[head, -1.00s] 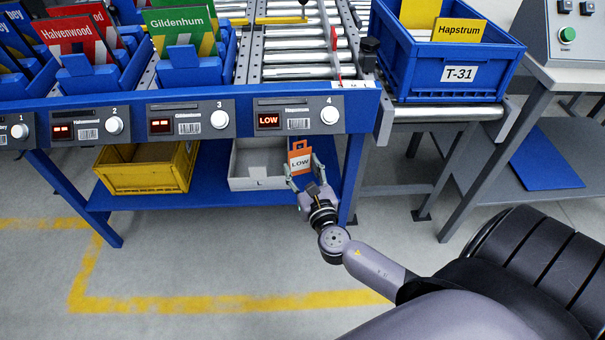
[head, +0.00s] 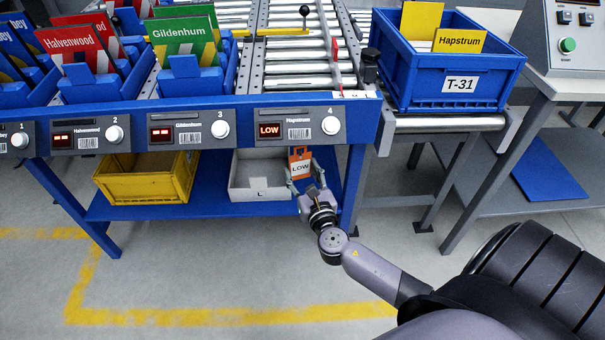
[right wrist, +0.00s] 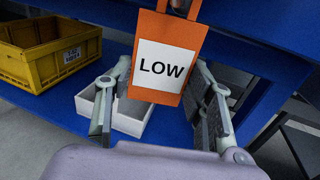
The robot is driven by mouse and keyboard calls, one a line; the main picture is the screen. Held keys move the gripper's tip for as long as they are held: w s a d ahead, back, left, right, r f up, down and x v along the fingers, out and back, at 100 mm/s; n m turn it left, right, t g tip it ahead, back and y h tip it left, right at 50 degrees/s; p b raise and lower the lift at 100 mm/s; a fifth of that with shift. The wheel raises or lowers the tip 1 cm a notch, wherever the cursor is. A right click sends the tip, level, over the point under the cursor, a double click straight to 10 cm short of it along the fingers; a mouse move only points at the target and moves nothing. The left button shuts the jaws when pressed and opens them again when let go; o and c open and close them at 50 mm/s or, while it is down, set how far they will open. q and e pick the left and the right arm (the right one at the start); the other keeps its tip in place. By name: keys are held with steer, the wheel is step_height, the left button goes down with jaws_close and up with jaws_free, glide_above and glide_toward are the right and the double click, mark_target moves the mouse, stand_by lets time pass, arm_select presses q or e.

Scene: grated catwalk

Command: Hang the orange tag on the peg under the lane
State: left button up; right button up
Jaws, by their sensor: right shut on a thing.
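The orange tag (head: 301,166) reads LOW on a white label and hangs upright just below the lane 4 panel (head: 298,128), whose red display also reads LOW. In the right wrist view the tag (right wrist: 164,60) fills the upper middle, its handle loop reaching the top edge. My right gripper (head: 305,186) is shut on the tag, with a finger at each side of it. A small dark reddish piece shows inside the loop; I cannot tell whether it is the peg or whether the loop is around it. My left gripper is out of view.
A white bin (head: 256,190) and a yellow bin (head: 146,180) stand on the blue lower shelf (head: 215,208) behind the tag. A blue rack leg is close right of the gripper. A blue crate T-31 (head: 425,92) sits on rollers at the right.

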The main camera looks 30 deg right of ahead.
stand_by(0.4)
steer(key=o, duration=1)
